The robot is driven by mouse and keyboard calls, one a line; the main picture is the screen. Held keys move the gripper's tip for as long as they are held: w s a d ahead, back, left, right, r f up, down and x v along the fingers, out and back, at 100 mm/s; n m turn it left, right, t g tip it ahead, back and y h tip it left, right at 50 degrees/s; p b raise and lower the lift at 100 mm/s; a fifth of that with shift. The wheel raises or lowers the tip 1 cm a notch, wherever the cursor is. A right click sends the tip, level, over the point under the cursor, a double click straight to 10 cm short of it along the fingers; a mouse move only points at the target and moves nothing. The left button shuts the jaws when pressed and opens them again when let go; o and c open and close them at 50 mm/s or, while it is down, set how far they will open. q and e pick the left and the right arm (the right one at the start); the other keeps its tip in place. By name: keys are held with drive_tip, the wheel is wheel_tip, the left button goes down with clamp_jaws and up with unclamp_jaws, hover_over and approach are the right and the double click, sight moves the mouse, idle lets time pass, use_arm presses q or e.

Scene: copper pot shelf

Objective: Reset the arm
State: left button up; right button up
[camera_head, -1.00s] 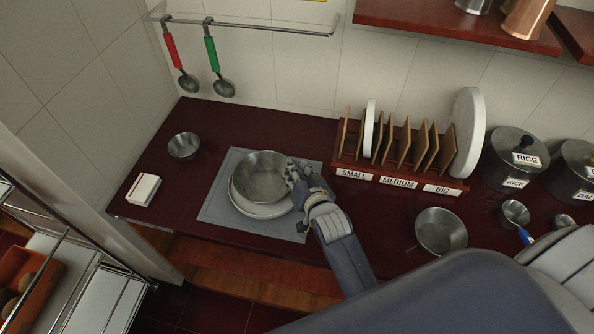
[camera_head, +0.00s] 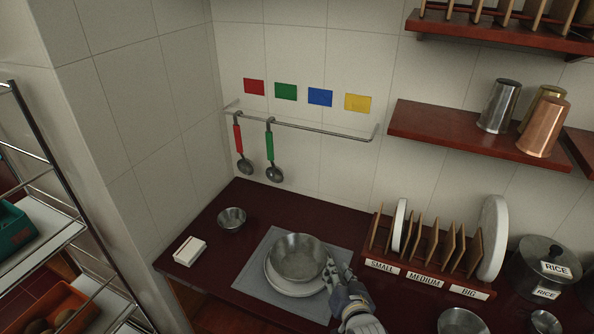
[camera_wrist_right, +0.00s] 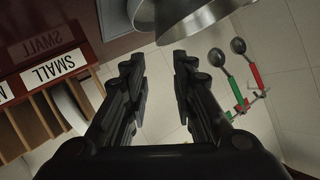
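My right gripper (camera_head: 341,278) is beside the right rim of a metal bowl (camera_head: 298,257) in the head view. The bowl sits on a white plate (camera_head: 290,286) on a grey mat (camera_head: 255,287). In the right wrist view, the gripper's two fingers (camera_wrist_right: 157,62) are apart with nothing between them. The bowl's metal side (camera_wrist_right: 200,18) lies beyond the fingertips. I cannot tell whether the gripper touches the bowl. My left gripper is not in view.
A wooden plate rack (camera_head: 430,282) labelled SMALL, MEDIUM and BIG stands at right, near a RICE pot (camera_head: 545,266). A small bowl (camera_head: 232,218) and white block (camera_head: 189,251) are left. Ladles hang from a rail (camera_head: 310,128). A shelf (camera_head: 440,128) holds metal cups.

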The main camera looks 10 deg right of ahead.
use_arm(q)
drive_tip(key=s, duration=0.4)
use_arm(e)
drive_tip(key=s+d+n+g, duration=0.1)
drive_tip(key=s+n+g, duration=0.75)
drive_tip(key=s, duration=1.95)
wheel_tip(320, 180, down, 34)
drive_tip(key=s+g+b, duration=0.3)
drive_tip(key=b, duration=0.3)
use_arm(q)
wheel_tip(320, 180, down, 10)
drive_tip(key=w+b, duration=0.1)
drive_tip(key=b, duration=0.3)
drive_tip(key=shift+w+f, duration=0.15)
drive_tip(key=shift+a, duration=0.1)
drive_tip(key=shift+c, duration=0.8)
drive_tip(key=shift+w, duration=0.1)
use_arm(e)
drive_tip(key=s+d+f+g, duration=0.1)
drive_tip(key=s+d+f, duration=0.2)
drive_tip(key=s+f, duration=1.3)
wheel_tip(320, 180, down, 3)
drive_tip(key=shift+r+m, duration=0.2)
drive_tip(key=shift+m, duration=0.15)
